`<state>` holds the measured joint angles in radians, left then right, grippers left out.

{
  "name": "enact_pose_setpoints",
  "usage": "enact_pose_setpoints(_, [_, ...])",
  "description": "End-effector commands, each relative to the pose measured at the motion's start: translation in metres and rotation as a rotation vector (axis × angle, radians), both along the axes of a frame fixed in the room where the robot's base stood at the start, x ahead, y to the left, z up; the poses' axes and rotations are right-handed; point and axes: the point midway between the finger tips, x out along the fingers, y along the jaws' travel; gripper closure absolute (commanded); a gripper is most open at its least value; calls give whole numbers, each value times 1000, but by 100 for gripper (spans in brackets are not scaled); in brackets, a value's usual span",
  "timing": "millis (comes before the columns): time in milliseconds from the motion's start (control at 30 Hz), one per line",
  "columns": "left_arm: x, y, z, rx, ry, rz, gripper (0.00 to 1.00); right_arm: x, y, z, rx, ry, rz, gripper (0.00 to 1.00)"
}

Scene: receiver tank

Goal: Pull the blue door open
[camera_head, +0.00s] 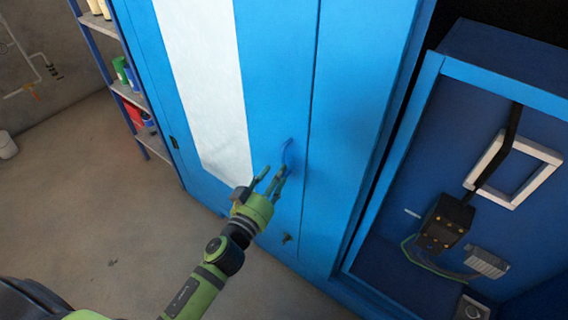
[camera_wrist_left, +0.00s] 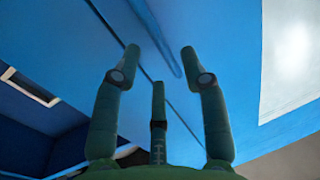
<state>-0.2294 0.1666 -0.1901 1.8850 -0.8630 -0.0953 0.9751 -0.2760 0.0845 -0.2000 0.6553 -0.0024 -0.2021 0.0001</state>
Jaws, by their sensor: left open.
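The blue door (camera_head: 268,75) with a white panel stands closed in the head view, with a dark seam along its right edge. A blue handle (camera_head: 288,155) sits on it near that seam. My left gripper (camera_head: 272,174) is open right at the handle, its fingers partly overlapping it. In the left wrist view, my left gripper (camera_wrist_left: 160,60) has its fingers spread, and the bar-like handle (camera_wrist_left: 155,38) runs beyond and between the fingertips. I cannot tell whether any finger touches it. My right gripper is not in view.
An open blue cabinet (camera_head: 432,65) at right holds a black box (camera_head: 444,222) with cables and a white frame (camera_head: 513,170). A shelf (camera_head: 132,97) with bottles stands at left. The concrete floor (camera_head: 95,205) left of the door is clear.

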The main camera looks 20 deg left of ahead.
Motion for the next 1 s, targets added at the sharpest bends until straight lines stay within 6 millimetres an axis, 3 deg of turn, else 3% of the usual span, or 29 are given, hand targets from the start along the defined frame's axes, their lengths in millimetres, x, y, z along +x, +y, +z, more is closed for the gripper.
enact_pose_setpoints(300, [45, -7, 1, 1, 0, 0, 57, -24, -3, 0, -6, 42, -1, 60])
enact_pose_setpoints(467, [53, -8, 0, 1, 2, -1, 57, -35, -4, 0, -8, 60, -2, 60])
enact_pose_setpoints(667, [53, -9, -1, 0, 2, 0, 57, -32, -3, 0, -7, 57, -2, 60])
enact_pose_setpoints(700, [53, -8, -1, 0, 2, 0, 61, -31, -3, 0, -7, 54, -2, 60])
enact_pose_setpoints(800, [53, -8, -1, 0, 2, 0, 100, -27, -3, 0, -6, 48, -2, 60])
enact_pose_setpoints(1000, [53, -8, 0, 0, 2, 0, 100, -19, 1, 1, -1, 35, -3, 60])
